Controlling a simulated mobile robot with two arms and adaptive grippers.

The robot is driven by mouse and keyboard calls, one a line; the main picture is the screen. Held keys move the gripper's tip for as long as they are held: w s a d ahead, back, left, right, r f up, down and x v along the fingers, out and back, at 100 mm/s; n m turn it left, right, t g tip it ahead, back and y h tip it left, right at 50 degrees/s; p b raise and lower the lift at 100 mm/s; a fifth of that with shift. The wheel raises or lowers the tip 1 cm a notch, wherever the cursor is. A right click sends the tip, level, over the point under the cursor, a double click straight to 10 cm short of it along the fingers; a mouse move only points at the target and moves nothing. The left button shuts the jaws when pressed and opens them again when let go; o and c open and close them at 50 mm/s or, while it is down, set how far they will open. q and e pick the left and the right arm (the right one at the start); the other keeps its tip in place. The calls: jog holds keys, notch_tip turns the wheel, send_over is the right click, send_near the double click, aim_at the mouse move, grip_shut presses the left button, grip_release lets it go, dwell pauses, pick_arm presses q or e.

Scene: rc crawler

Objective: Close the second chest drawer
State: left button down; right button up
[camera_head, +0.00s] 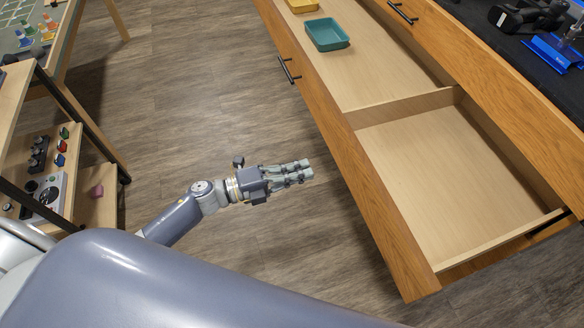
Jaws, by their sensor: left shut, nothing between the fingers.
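A wooden chest drawer (379,203) stands pulled out on the right, its front panel facing left. A divider splits its inside; the near compartment is empty, and the far one holds a teal tray (327,35) and a yellow tray (302,5). A black handle (289,70) sits on its front. Another drawer front with a black handle (402,12) shows behind it, flush with the chest. My left gripper (309,171) is shut and empty, over the floor left of the drawer front, apart from it. My right gripper is not in view.
A shelf unit (95,208) with small coloured items stands at the left. A table (75,15) with small coloured pieces is at the top left. The chest top (540,60) holds black and blue items. The wooden floor between is clear.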

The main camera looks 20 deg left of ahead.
aim_at(345, 158)
pick_arm(q)
jog(key=p+x, duration=0.1)
jog(key=x, duration=0.7)
jog(key=shift+w+d+p, duration=0.15)
jog(key=shift+w+p, duration=0.05)
jog(key=shift+p, duration=0.1)
jog(key=shift+w+d, duration=0.15)
jog(key=shift+d, duration=0.1)
